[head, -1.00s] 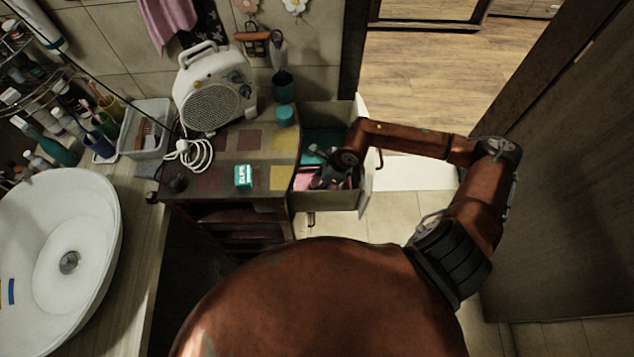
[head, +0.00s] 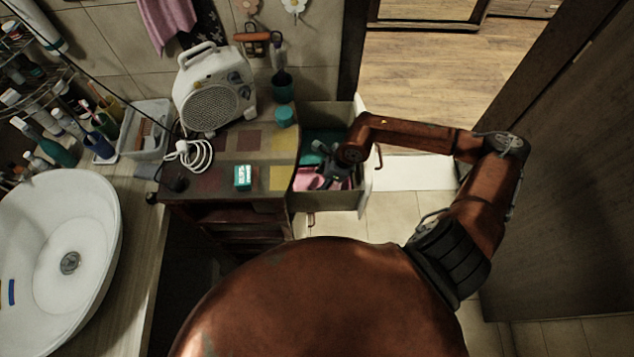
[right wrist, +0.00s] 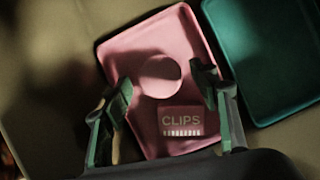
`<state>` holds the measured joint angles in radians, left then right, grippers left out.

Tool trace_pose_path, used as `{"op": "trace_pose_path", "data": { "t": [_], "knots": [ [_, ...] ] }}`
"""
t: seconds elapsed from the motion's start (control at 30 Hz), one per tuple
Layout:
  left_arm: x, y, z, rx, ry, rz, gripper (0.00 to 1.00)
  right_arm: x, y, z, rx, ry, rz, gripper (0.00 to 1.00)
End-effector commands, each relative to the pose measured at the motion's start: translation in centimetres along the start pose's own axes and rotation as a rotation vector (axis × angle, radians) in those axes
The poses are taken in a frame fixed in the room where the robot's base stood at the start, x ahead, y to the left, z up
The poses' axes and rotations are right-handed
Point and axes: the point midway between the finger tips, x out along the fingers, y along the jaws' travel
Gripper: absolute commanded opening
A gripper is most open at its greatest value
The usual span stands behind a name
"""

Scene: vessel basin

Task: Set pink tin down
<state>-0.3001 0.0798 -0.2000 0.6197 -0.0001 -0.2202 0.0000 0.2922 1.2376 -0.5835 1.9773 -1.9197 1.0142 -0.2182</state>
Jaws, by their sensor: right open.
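The pink tin (right wrist: 158,75) is a round pink shape in the right wrist view. It stands on a pink tray (right wrist: 120,52), beside a pink box (right wrist: 181,121) marked CLIPS. My right gripper (right wrist: 163,80) is open above the tray, with one finger on each side of the tin and gaps showing between. In the head view this gripper (head: 328,181) is over the open drawer (head: 328,202), and the pink tray (head: 304,179) shows beside it. I cannot make out the tin in the head view. My left gripper is not in view.
A teal tray (right wrist: 265,50) lies next to the pink one. On the cabinet top (head: 215,182) stand a teal box (head: 242,177), a teal tin (head: 285,116) and a white heater (head: 214,92). The drawer walls surround my gripper. A basin (head: 60,260) is at left.

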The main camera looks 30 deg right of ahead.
Motion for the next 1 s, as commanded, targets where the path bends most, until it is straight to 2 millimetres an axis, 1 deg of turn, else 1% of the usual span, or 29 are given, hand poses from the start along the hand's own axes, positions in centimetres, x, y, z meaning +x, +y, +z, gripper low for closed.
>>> {"op": "trace_pose_path", "data": {
  "t": [0.03, 0.2, 0.3, 0.4, 0.5, 0.6, 1.0],
  "knots": [
    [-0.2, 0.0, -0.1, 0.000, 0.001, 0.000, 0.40, -1.3, -0.2, -0.1, -0.001, 0.001, -0.005, 0.55],
    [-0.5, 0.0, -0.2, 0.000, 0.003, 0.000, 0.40, -4.9, -0.1, -0.1, -0.001, 0.002, -0.003, 0.55],
    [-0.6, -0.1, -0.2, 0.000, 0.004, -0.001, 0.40, -6.8, -0.1, -0.1, -0.001, 0.002, -0.003, 0.55],
    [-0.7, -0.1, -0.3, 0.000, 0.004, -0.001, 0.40, -8.2, -0.1, -0.1, -0.001, 0.002, -0.003, 0.55],
    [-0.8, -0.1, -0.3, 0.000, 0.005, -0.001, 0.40, -9.0, 0.0, 0.0, -0.001, 0.000, -0.001, 0.55],
    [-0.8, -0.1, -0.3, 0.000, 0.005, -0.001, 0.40, -9.4, 0.0, 0.0, -0.001, -0.001, -0.001, 0.55],
    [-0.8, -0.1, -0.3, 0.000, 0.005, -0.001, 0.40, -9.5, 0.0, 0.0, 0.000, -0.001, 0.000, 0.55]
  ]
}}
